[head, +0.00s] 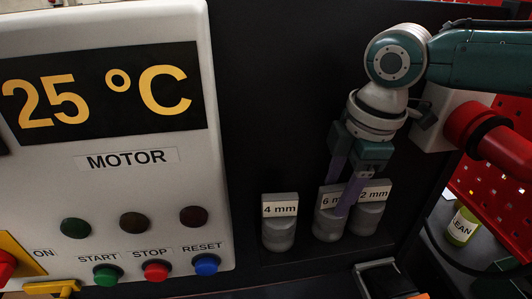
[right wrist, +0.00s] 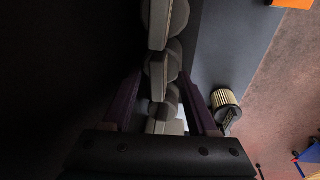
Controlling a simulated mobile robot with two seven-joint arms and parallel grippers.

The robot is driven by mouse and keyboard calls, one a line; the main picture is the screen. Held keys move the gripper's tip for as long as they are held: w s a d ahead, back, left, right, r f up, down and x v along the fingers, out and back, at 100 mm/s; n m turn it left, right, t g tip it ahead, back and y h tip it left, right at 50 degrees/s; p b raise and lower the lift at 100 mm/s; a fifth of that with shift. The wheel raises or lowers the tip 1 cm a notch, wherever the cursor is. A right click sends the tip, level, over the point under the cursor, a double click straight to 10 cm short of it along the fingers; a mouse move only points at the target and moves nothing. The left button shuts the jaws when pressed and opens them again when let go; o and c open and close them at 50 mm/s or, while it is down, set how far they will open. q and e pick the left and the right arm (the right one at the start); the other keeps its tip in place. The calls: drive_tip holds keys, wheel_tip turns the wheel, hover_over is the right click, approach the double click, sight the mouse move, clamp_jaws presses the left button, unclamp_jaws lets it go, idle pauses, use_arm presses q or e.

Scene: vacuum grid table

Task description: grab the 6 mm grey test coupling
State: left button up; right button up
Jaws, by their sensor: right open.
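The grey 6 mm coupling (head: 327,228) stands upright in the middle of a row of three, its label partly hidden by my finger. The 4 mm coupling (head: 279,233) is to its left and the 2 mm coupling (head: 370,217) to its right. My right gripper (head: 334,200) is open, its purple fingers pointing down at the 6 mm coupling's top. In the right wrist view, the fingers of my right gripper (right wrist: 161,77) lie on either side of the row, near the middle coupling (right wrist: 160,62). Contact cannot be told. My left gripper is not in view.
A white motor panel (head: 130,190) with buttons and a 25 °C display fills the left. A red pipe (head: 490,145) on a pale block is at the right. The dark wall (head: 270,100) behind the couplings is bare. A yellow-green container (head: 461,227) stands at lower right.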

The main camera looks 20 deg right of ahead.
clamp_jaws()
idle(0.3)
idle(1.1)
